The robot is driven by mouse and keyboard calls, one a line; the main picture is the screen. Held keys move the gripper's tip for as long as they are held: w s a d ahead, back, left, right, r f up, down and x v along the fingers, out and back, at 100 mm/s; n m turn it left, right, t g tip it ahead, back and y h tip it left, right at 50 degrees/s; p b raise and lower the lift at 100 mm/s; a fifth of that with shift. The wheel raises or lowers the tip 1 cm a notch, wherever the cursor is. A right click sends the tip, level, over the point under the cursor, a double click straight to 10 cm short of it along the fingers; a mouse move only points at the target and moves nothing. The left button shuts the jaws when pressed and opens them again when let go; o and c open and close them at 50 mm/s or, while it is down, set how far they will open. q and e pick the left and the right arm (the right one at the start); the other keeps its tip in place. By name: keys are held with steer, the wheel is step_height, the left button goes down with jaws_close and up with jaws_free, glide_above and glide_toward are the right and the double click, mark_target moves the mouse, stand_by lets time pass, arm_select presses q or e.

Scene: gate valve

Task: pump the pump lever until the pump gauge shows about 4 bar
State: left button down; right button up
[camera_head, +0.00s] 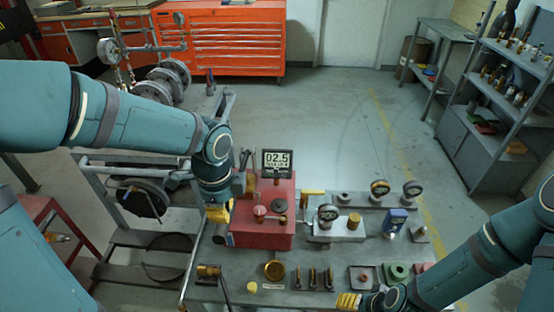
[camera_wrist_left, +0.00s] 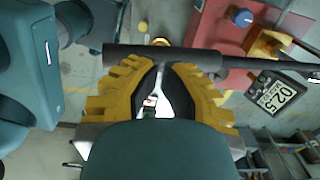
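The red pump (camera_head: 262,226) stands on the grey bench, with its digital gauge (camera_head: 277,161) on top reading 02.5. The gauge also shows tilted in the left wrist view (camera_wrist_left: 279,93). The pump lever (camera_wrist_left: 160,58) is a dark bar with a thick grip, running across the left fingertips in the wrist view toward the pump. My left gripper (camera_head: 217,213) is at the pump's left side. Its yellow fingers are drawn together with their tips against or very near the grip; exact contact is hidden. My right gripper (camera_head: 348,300) is low at the bench's front edge, its fingertips too small to judge.
Dial gauges (camera_head: 328,213), a blue device (camera_head: 396,219) and small fittings crowd the bench right of the pump. A pipe frame with a dark wheel (camera_head: 143,198) stands left. An orange tool cabinet (camera_head: 222,40) and shelves (camera_head: 500,100) stand behind. The floor between is clear.

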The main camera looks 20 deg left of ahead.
arm_select(q)
steer(key=shift+f+b, duration=1)
steer(key=shift+f, duration=0.5)
steer(key=shift+f+b, duration=0.6)
steer(key=shift+f, duration=0.2)
step_height(320, 180, up, 5)
steer(key=p, duration=0.4)
steer(key=shift+r+p, duration=0.2)
steer(key=shift+p, duration=0.15)
step_height(320, 180, up, 5)
steer(key=p, duration=0.4)
steer(key=shift+f, duration=0.1)
